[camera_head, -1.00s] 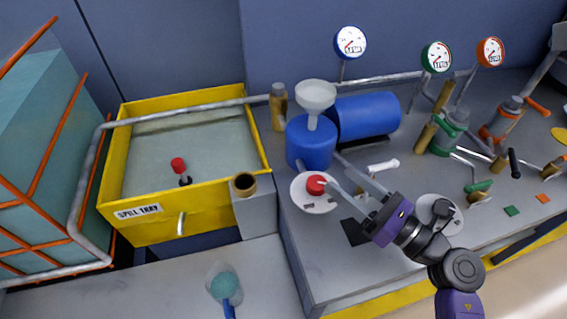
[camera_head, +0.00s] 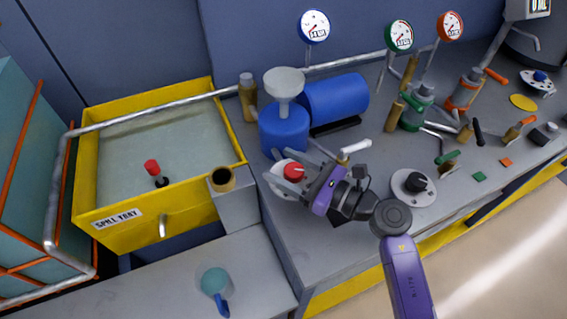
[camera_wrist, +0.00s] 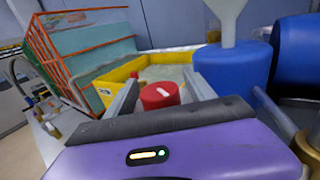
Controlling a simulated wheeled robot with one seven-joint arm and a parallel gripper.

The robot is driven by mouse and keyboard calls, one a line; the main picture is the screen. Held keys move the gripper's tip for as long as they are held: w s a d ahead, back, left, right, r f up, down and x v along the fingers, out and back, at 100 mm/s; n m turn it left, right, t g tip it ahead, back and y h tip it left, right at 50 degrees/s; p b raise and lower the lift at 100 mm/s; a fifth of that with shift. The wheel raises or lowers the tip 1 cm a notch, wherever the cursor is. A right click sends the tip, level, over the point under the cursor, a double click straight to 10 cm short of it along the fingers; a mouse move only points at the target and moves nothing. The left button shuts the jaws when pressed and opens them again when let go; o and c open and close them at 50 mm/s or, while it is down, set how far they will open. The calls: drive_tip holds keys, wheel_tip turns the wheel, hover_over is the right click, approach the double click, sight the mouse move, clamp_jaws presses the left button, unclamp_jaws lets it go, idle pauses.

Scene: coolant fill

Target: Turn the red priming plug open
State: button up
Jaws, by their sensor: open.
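The red priming plug (camera_head: 293,171) is a round red knob on a pale round plate (camera_head: 279,189) in front of the blue pump body. My gripper (camera_head: 290,168) is open, with one finger on each side of the plug. In the wrist view my gripper (camera_wrist: 160,88) shows some space beside the plug, and I cannot tell whether either finger touches it.
A blue tank with a white funnel (camera_head: 284,83) stands right behind the plug. The yellow spill tray (camera_head: 160,216) is at the left. A black knob on a pale disc (camera_head: 414,187) lies right of my wrist. A white-handled lever (camera_head: 355,147) is close behind my gripper.

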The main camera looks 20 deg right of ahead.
drive_tip(key=shift+w+a, duration=0.15)
drive_tip(key=shift+w, duration=0.05)
clamp_jaws()
drive_tip(key=c, duration=1.4)
unclamp_jaws()
